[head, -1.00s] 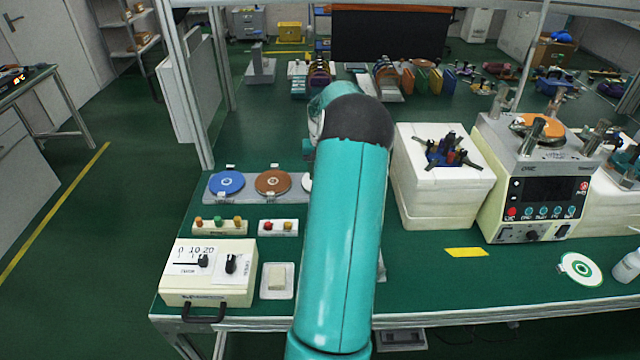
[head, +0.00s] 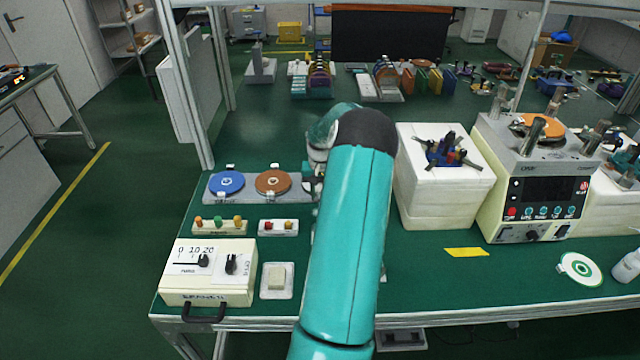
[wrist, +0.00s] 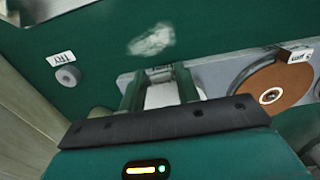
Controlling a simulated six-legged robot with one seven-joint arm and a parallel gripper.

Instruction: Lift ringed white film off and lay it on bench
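A white patch (wrist: 162,96), seemingly the white disc on the grey tray, shows between my fingers in the wrist view; my gripper hides most of it, and I cannot make out a ring. My gripper (wrist: 159,72) is over the left end of the tray in that view. Its two teal fingers are apart, and I see nothing clamped between them. In the head view my arm hides the gripper and the tray's right end. A white disc with a green ring (head: 580,267) lies flat at the bench's right front.
The grey tray (head: 246,196) also holds a blue disc (head: 226,184) and a brown disc (head: 273,183). A control box (head: 208,272), a small white dish (head: 277,280) and button strips stand in front. A white block (head: 445,185) and a lapping machine (head: 530,180) stand right of my arm.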

